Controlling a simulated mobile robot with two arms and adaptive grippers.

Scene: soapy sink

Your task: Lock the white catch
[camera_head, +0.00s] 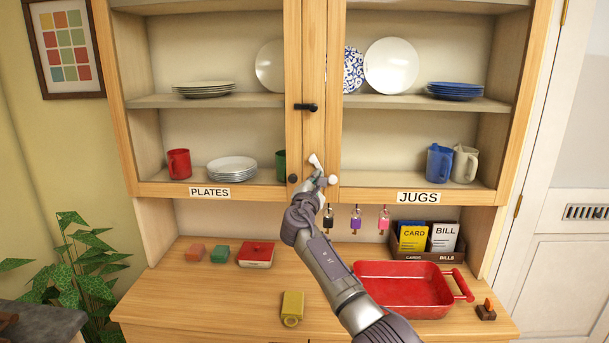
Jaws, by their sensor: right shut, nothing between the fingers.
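The white catch (315,160) is on the centre frame of the wall cabinet's doors, below the black catch. Its visible part is tilted, with its upper end leaning left. My right gripper (319,175) is shut and empty at the lower end of the white catch, and hides part of it. I cannot tell whether the fingers touch it. A white knob (332,180) shows just right of the fingers. The black catch (306,107) lies level across the centre frame, and a black knob (293,178) sits at lower left. My left gripper is out of view.
Padlocks (355,220) hang below the cabinet. Plates and jugs stand on the shelves.

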